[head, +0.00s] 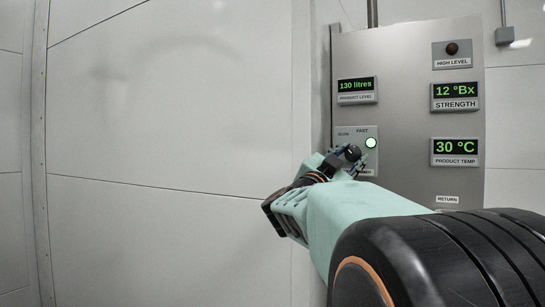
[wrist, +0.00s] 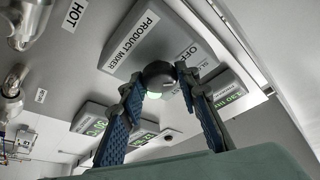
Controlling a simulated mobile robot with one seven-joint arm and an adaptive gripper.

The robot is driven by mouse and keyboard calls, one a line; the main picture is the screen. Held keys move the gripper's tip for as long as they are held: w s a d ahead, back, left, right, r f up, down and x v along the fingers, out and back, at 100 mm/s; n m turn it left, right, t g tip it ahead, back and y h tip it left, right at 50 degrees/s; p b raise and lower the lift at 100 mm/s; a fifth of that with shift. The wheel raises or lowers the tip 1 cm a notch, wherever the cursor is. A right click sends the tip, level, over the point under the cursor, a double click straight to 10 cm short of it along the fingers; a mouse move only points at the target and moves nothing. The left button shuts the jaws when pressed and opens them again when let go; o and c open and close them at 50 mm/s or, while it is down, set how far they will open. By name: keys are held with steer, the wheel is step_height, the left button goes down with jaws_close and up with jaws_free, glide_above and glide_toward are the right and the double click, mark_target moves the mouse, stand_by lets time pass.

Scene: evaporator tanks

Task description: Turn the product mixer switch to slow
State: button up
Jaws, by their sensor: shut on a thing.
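A green lamp (head: 371,142) glows beside FAST. In the wrist view the box (wrist: 150,38) shows the labels PRODUCT MIXER and OFF. A green glow shows just below the knob. In the head view my gripper (head: 350,157) covers the knob, and I cannot tell which label its pointer faces.
The grey panel (head: 410,120) also holds the product level display (head: 357,86), strength display (head: 455,92), product temperature display (head: 456,147) and high level lamp (head: 452,49). Pipe fittings (wrist: 30,22) show at upper left in the wrist view. Bare wall lies left of the panel.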

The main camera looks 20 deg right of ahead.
steer(key=o, duration=1.1)
steer(key=shift+o, duration=0.2)
step_height(320, 180, up, 10)
